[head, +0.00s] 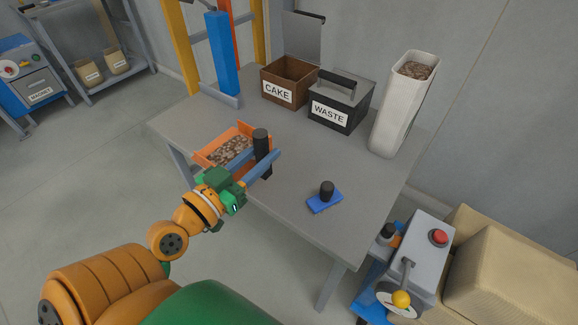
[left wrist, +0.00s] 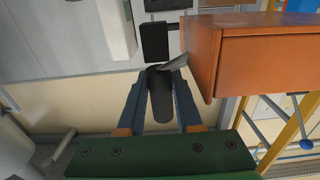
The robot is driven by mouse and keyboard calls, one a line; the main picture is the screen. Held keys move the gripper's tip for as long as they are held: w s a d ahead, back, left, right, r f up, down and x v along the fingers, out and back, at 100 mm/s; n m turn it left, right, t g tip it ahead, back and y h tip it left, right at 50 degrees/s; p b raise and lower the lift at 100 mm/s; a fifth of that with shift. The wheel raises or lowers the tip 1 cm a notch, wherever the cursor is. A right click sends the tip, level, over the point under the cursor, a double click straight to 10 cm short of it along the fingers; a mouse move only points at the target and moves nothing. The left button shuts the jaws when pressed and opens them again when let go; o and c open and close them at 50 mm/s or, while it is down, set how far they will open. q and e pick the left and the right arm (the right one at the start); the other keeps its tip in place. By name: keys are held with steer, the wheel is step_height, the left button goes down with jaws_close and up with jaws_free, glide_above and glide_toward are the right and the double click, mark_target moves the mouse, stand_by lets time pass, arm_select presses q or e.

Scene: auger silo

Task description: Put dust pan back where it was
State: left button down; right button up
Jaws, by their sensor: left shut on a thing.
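The dust pan (head: 268,130) is an orange tray holding brown pellets, with an upright black handle (head: 261,139) at its right end. It is over the left front part of the grey table (head: 300,190); I cannot tell whether it touches the top. My left gripper (head: 265,163) is shut on the handle, its blue fingers on both sides. The left wrist view shows the handle (left wrist: 161,98) between the fingers, and the pan's orange wall (left wrist: 255,65) to the right, joined by a grey bracket. My right gripper is not in view.
A blue block with a black knob (head: 326,190) lies near the table's front. A brown CAKE box (head: 278,92), a black WASTE box (head: 330,113) and a tall white bin (head: 392,115) stand at the back. A blue post (head: 217,55) stands behind the pan.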

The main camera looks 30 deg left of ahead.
arm_select(q)
steer(key=w+f+b, duration=0.1)
steer(key=w+f, duration=0.1)
steer(key=w, duration=0.1)
steer(key=w+f+b, duration=0.1)
steer(key=w+f, duration=0.2)
steer(key=w+f+b, duration=0.2)
steer(key=w+f, duration=0.1)
steer(key=shift+w+d+f, duration=0.1)
steer(key=shift+w+d, duration=0.15)
steer(key=shift+w, duration=0.15)
steer(key=f+b, duration=0.1)
steer(key=f, duration=0.2)
steer(key=shift+w+f+b, duration=0.2)
steer(key=shift+b, duration=0.15)
steer(key=shift+r, duration=0.1)
steer(key=c, duration=0.6)
jaws_free()
steer(key=shift+s, duration=0.1)
